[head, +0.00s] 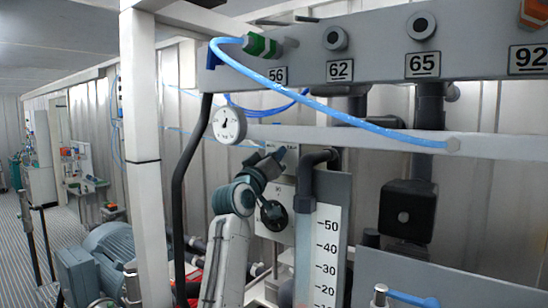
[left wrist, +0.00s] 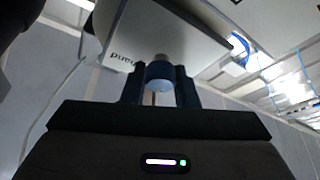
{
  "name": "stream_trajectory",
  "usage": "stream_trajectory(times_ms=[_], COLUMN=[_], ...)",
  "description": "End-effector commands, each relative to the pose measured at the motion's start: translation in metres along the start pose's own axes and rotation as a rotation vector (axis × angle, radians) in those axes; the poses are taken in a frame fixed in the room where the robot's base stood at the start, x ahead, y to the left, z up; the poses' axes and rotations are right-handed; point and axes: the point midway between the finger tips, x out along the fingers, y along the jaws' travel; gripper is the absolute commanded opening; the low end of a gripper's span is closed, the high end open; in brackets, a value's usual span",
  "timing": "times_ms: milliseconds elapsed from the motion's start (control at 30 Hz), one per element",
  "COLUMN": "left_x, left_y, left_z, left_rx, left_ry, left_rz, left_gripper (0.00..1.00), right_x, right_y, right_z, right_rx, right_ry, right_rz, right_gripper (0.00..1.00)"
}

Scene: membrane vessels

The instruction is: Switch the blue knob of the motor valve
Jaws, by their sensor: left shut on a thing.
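The motor valve is a pale box (head: 293,192) behind the gauge scale in the head view, with a dark round part (head: 273,215) on its front. In the left wrist view its grey-white housing (left wrist: 185,40) fills the upper middle and carries upside-down lettering. The blue knob (left wrist: 160,75) sticks out of its underside there; the head view does not show it. My left gripper (left wrist: 160,88) has its two dark fingers on either side of the knob and is shut on it. My right gripper is out of view.
A grey panel (head: 390,50) with numbered ports crosses the top, with a blue hose (head: 340,112) looping in front. A round pressure gauge (head: 229,124), a black pipe (head: 180,190) and a level scale (head: 327,250) stand close around my left arm. A white post (head: 145,180) is further left.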

Motion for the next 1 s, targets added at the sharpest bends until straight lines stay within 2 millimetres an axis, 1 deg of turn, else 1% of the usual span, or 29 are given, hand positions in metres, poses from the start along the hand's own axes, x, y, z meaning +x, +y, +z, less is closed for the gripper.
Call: stream_trajectory(times_ms=[200,633,667,700,767,1000], left_x=[0.0,0.0,0.0,0.0,0.0,-0.0001], left_y=[0.0001,-0.0001,0.0,-0.0001,-0.0001,-0.0001], left_z=[0.0002,0.0005,0.0005,0.0005,0.0004,0.0003], left_rx=[-0.049,-0.058,-0.058,-0.058,-0.058,-0.057], left_ry=[0.0,-0.001,-0.001,-0.001,-0.001,-0.001], left_rz=[-0.02,-0.024,-0.024,-0.024,-0.024,-0.023], left_gripper=[0.04,0.04,0.31,0.39,0.49,0.49], right_x=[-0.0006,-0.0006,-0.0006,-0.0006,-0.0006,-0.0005], right_y=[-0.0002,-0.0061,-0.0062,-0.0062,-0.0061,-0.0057], right_z=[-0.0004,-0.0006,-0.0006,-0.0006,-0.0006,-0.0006], right_rx=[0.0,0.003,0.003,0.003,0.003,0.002], right_ry=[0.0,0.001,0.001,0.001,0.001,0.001], right_rz=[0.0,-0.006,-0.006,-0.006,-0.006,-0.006], right_gripper=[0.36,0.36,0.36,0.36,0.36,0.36])
